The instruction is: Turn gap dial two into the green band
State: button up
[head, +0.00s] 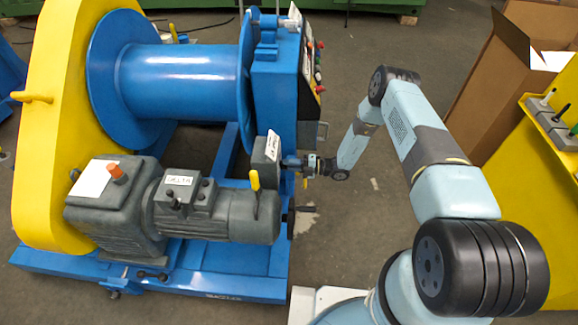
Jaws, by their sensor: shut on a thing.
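My gripper (297,164) is small in the head view and meets the right side of a dark grey box (264,160) at the right end of the motor. It is shut on a small part at that side, mostly hidden by the gripper. I cannot tell if this part is gap dial two. No green band or dial scale can be made out. The box has a white label (273,146) on top, too small to read.
The blue winch drum (175,80) stands behind the grey motor (230,213). A yellow lever (254,181) and a black handwheel (293,220) are close to my gripper. A cardboard box (490,85) and a yellow panel (535,190) stand at the right. Bare floor lies between.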

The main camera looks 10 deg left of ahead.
jog(key=shift+s+a, duration=0.1)
jog(key=shift+a, duration=0.1)
grip_shut()
jog(key=shift+d+f, duration=0.1)
jog(key=shift+d, duration=0.1)
jog(key=shift+n, duration=0.3)
jog(key=shift+w+f+n, duration=0.1)
jog(key=shift+n, duration=7.9)
jog(key=shift+w+f+n, duration=0.1)
jog(key=shift+n, duration=7.9)
